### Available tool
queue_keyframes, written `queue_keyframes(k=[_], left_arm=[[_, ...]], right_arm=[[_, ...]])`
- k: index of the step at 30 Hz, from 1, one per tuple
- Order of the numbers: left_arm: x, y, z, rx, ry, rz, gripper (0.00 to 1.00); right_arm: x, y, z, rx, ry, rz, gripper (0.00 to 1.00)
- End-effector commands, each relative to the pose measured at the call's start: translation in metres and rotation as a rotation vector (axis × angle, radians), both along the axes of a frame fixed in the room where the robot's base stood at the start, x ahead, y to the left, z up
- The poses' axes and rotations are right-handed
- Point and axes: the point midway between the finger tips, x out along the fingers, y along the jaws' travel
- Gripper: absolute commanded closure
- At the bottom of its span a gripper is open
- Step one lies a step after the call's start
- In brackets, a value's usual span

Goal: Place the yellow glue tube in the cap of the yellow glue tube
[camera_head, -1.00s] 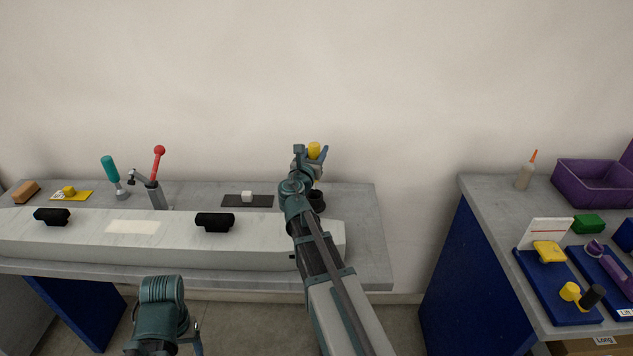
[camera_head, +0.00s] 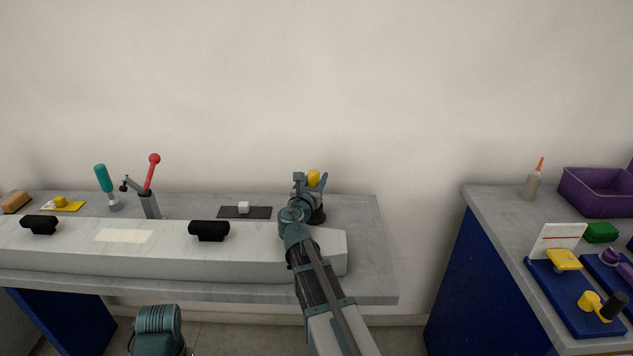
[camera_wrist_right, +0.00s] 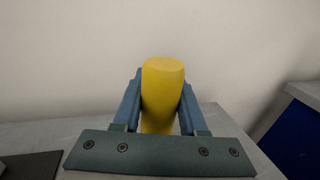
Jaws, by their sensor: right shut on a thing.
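My right gripper (camera_head: 312,181) is shut on the yellow glue tube (camera_head: 313,177), above the back right part of the grey bench. In the right wrist view the yellow tube (camera_wrist_right: 162,90) stands upright between the two blue fingers (camera_wrist_right: 160,105); its lower end is hidden by the gripper body. A dark round piece (camera_head: 319,216) sits on the bench just below the gripper, partly hidden by my arm; I cannot tell whether it is the cap or whether the tube touches it. My left arm shows at the bottom edge, its gripper out of view.
A long pale beam (camera_head: 170,254) with black handles lies along the bench front (camera_head: 370,280). A red-knobbed clamp (camera_head: 150,185), a teal-handled tool (camera_head: 105,185) and a dark mat (camera_head: 230,212) with a white cube stand behind it. A second bench (camera_head: 490,205) with boards and a purple crate (camera_head: 598,190) is at right.

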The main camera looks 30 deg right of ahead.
Motion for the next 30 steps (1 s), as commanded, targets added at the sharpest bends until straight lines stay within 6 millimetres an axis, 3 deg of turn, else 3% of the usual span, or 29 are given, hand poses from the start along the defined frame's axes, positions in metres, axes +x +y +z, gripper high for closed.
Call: queue_keyframes(k=[5, 6, 10, 21, 30], left_arm=[[0.000, 0.000, -0.005, 0.000, 0.000, 0.000, 0.31], [0.000, 0.000, -0.003, 0.000, 0.000, 0.000, 0.31], [0.000, 0.000, -0.003, 0.000, 0.000, 0.000, 0.31], [0.000, 0.000, 0.003, 0.000, 0.000, 0.000, 0.31], [0.000, 0.000, 0.001, 0.000, 0.000, 0.000, 0.31]], right_arm=[[0.000, 0.000, -0.005, 0.000, 0.000, 0.000, 1.00], [0.000, 0.000, -0.003, 0.000, 0.000, 0.000, 0.51], [0.000, 0.000, -0.003, 0.000, 0.000, 0.000, 0.29], [0.000, 0.000, 0.003, 0.000, 0.000, 0.000, 0.29], [-0.042, 0.042, 0.001, 0.000, 0.000, 0.003, 0.29]])
